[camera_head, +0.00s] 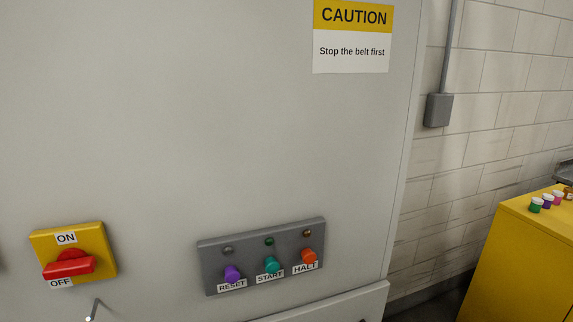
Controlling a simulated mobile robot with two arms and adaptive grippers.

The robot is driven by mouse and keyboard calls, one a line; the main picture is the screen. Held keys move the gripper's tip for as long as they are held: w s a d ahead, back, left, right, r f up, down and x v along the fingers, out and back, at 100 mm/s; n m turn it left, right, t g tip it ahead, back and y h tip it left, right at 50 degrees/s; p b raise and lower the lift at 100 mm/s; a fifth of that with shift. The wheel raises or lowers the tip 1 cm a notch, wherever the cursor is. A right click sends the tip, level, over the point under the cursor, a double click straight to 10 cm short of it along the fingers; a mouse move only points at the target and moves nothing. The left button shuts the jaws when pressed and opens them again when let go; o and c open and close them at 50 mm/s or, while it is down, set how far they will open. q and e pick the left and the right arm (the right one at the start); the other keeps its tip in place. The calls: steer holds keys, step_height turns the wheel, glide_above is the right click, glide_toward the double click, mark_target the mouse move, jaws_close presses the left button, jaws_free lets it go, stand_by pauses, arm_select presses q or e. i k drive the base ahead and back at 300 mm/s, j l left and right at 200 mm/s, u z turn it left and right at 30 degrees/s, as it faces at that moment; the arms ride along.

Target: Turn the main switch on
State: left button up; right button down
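The main switch is a yellow plate (95,240) with a red rotary handle (68,266), on the grey cabinet front at the lower left. An ON label (66,238) sits above the handle and an OFF label (61,283) below it. The handle's bar lies roughly level, close above the OFF label. Neither of my grippers can be made out. A small bent metal piece (94,309) shows below the switch at the bottom edge; I cannot tell what it belongs to.
A grey panel (213,260) right of the switch carries purple RESET, teal START and orange HALT buttons, with small lamps above. A CAUTION sign (352,38) reads "Stop the belt first". The cabinet front around the switch is clear.

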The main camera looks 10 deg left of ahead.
mark_target(70, 263)
steer(key=k+l+u, duration=0.1)
steer(key=u, duration=1.3)
steer(key=k+j, duration=0.05)
